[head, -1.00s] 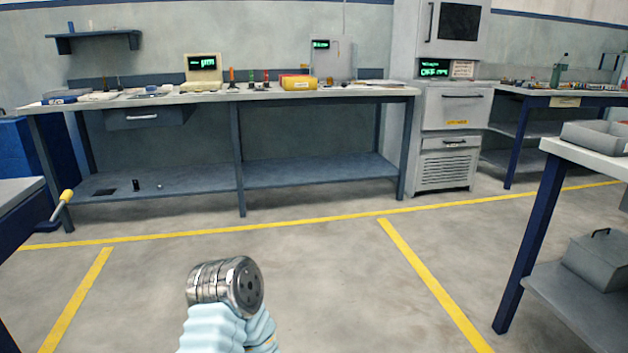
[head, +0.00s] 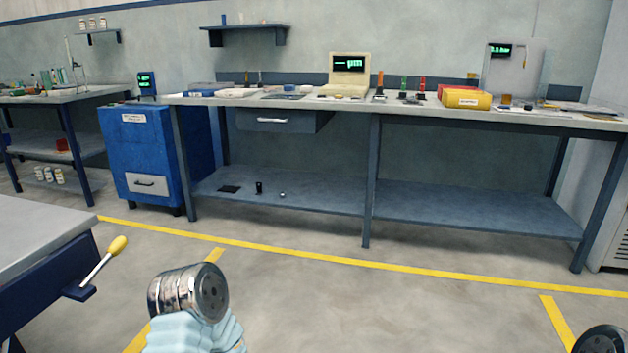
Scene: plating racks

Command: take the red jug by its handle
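No red jug can be made out for certain. A small red object (head: 62,145) sits on the lower shelf of the far left bench; it is too small to tell what it is. An arm of mine, with a round metal joint and a pale blue cover, shows at the bottom left of centre. Another round metal joint of mine shows at the bottom right corner. No gripper fingers are seen on either arm.
A long workbench (head: 340,106) with a yellow bin (head: 466,99) stands ahead. A blue cabinet (head: 140,165) is left of it. A grey-topped table (head: 35,235) with a yellow-knobbed lever (head: 117,246) is close at left. The floor between is clear.

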